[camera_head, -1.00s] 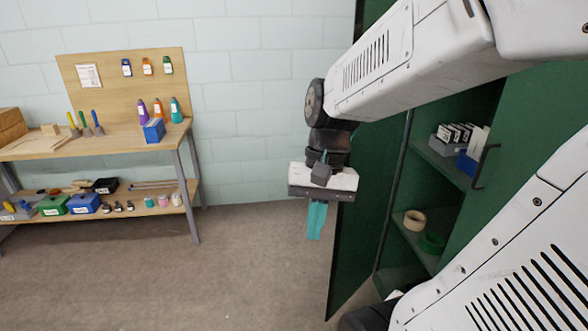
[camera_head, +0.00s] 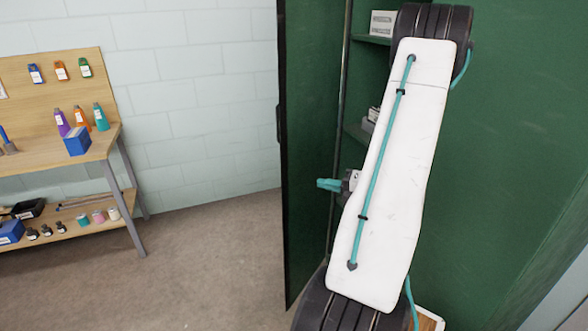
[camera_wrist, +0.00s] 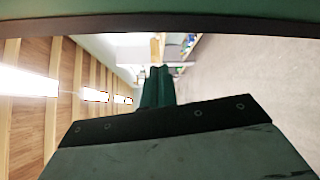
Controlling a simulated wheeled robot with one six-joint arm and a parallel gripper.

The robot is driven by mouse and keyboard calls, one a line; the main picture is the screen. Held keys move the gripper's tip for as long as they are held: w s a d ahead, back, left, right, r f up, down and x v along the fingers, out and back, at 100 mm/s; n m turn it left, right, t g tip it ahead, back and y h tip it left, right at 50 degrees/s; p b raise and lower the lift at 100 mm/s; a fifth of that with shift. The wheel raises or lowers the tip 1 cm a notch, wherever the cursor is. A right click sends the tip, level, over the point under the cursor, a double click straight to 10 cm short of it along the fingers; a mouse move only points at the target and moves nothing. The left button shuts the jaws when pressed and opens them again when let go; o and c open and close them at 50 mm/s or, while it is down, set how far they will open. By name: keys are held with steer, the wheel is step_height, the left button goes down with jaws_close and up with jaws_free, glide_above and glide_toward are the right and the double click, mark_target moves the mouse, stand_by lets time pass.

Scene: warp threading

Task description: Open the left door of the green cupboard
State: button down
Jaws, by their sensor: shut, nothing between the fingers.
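The green cupboard (camera_head: 500,130) fills the right of the head view, partly hidden by my arm. Its left door (camera_head: 310,90) stands swung well out, its inner face showing and open shelves beside it. A dark handle (camera_head: 279,122) shows at the door's free edge. My gripper (camera_head: 320,184) shows beside my arm, teal fingers pointing left in front of the door's inner face; I cannot tell whether they touch it. In the wrist view my gripper (camera_wrist: 157,70) is shut and empty. A green panel with a dark edge crosses the top of that view.
A workbench (camera_head: 60,160) with bottles, a blue box (camera_head: 77,141) and a lower shelf stands at the left against the pale block wall. The floor (camera_head: 200,265) between bench and door is clear. Cupboard shelves behind my arm hold small boxes (camera_head: 382,23).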

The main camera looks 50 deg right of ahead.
steer(key=d+m+t+h, duration=0.1)
steer(key=d+m+h, duration=0.1)
steer(key=d+m, duration=0.15)
glide_toward(287, 165)
steer(key=shift+m, duration=0.35)
steer(key=w, duration=0.6)
steer(key=shift+w+a+f, duration=0.1)
steer(key=shift+w+a, duration=0.2)
steer(key=shift+w, duration=0.1)
steer(key=shift+w, duration=0.1)
